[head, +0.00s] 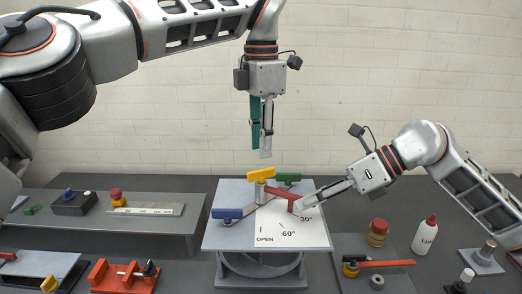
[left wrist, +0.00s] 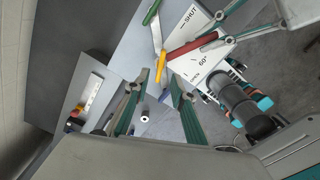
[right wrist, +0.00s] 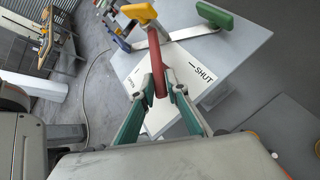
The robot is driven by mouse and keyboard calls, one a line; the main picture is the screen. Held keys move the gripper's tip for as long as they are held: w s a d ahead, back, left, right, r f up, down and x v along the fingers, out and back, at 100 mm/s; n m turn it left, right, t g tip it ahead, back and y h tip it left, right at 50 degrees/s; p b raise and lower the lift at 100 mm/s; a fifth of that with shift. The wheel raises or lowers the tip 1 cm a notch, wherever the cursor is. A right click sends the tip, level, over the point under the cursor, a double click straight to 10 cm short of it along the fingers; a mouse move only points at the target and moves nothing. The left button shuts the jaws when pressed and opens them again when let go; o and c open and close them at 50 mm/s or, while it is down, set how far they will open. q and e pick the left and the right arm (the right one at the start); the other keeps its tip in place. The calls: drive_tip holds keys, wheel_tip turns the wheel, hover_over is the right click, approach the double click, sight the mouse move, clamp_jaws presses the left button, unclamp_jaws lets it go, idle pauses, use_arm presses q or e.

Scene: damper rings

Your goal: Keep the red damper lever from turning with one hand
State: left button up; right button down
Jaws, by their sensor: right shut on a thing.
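The red damper lever (head: 282,194) sits over the white dial plate (head: 290,232) on the grey damper housing (head: 222,185). My right gripper (head: 303,205) is shut on the lever's outer end; the red bar shows between its fingers in the right wrist view (right wrist: 157,66). The lever points toward the 30° side of the dial. My left gripper (head: 262,153) hangs empty above the housing, its fingers apart in the left wrist view (left wrist: 155,98). A yellow handle (head: 261,173) stands at the pivot. A bar beneath carries a blue handle (head: 227,213) and a green handle (head: 288,177).
A white bottle with a red cap (head: 425,236) and a brown jar (head: 377,233) stand to the right. An orange-handled tool (head: 385,264) lies in front of them. A shelf (head: 150,228) with small parts and a red fixture (head: 122,276) are on the left.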

use_arm(q)
drive_tip(key=shift+r, duration=1.15)
